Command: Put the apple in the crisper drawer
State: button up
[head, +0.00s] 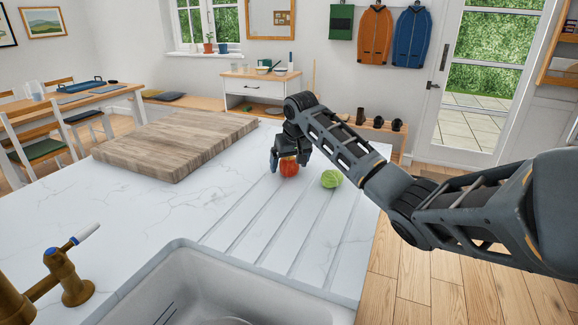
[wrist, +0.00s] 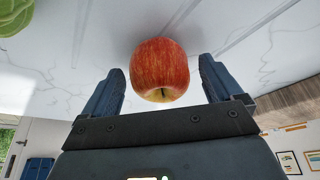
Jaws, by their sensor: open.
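The red apple (head: 289,167) sits on the white marbled counter, at the far end of the drainage grooves. In the wrist view the apple (wrist: 160,70) is centred just beyond and between the two fingers. My gripper (head: 290,160) is open, with its fingers coming down around the apple in the head view. In the wrist view a gap shows between the apple and each finger of my gripper (wrist: 161,80). No crisper drawer or fridge is in view.
A green cabbage-like vegetable (head: 332,179) lies just right of the apple. A thick wooden board (head: 175,142) is to the left. The sink (head: 210,290) and a brass tap (head: 65,278) are at the near side. The counter's right edge drops to the wooden floor.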

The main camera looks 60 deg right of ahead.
jog(key=shift+c, duration=0.2)
jog(key=c, duration=1.2)
jog(key=shift+r, duration=0.1)
